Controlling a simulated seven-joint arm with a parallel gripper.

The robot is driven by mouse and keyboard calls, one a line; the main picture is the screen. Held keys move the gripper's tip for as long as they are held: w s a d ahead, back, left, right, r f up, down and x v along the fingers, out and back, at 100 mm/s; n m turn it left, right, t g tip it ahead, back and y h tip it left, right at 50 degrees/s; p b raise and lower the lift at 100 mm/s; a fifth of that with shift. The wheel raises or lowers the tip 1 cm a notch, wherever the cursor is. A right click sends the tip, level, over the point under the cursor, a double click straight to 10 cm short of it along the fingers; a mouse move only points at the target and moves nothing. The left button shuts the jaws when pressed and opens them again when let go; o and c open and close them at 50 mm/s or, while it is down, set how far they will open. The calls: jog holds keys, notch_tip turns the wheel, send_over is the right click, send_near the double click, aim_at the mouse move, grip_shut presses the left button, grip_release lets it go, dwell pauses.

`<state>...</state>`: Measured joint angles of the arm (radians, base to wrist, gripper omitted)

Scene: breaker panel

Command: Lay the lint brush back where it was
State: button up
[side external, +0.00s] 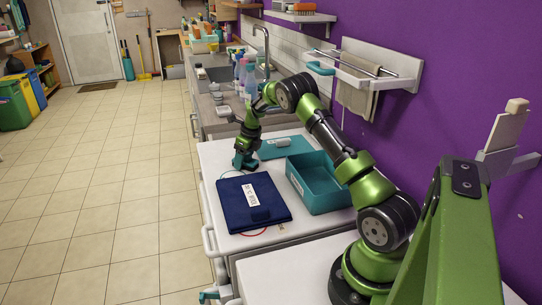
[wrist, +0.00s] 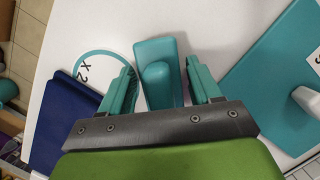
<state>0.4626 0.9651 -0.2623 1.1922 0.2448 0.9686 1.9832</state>
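The teal block with a rounded grip on top, which looks like the lint brush (wrist: 158,48), stands on the white top, between my fingers in the wrist view. In the side view it is a small teal shape under my gripper (side external: 244,155), partly hidden by it. My gripper (wrist: 160,80) has its two teal fingers apart, one on each side of the brush. Narrow gaps show beside the raised grip, so I see no clear hold on it. A teal ring outline marked "X 2" (wrist: 84,70) lies on the white top just left of the brush.
A folded navy cloth (side external: 236,209) with a white label lies in front. A teal open bin (side external: 322,197) stands to its right. A teal mat (side external: 268,153) with a white item (side external: 283,142) lies behind. A rail shelf (side external: 360,68) hangs on the purple wall.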

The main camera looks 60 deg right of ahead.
aim_at(251, 161)
jog(key=shift+o, duration=0.6)
jog(key=shift+r, duration=0.35)
jog(key=v, duration=1.1)
jog(key=s+a+r+n+t, duration=0.1)
jog(key=s+a+r+n, duration=0.1)
jog(key=a+r+n, duration=0.55)
jog(key=s+a+r+n+t+y, duration=0.1)
jog(key=s+a+r+n, duration=0.25)
jog(key=a, duration=0.35)
jog(key=s+a+r+n, duration=0.3)
jog(key=a+r+n, duration=0.15)
jog(key=a, duration=0.35)
jog(key=s+a+f+n+t+y, duration=0.1)
jog(key=s+a+f+n+t, duration=0.1)
jog(key=s+a+n, duration=1)
jog(key=s+f+n, duration=0.1)
jog(key=s+n, duration=0.2)
jog(key=n, duration=0.1)
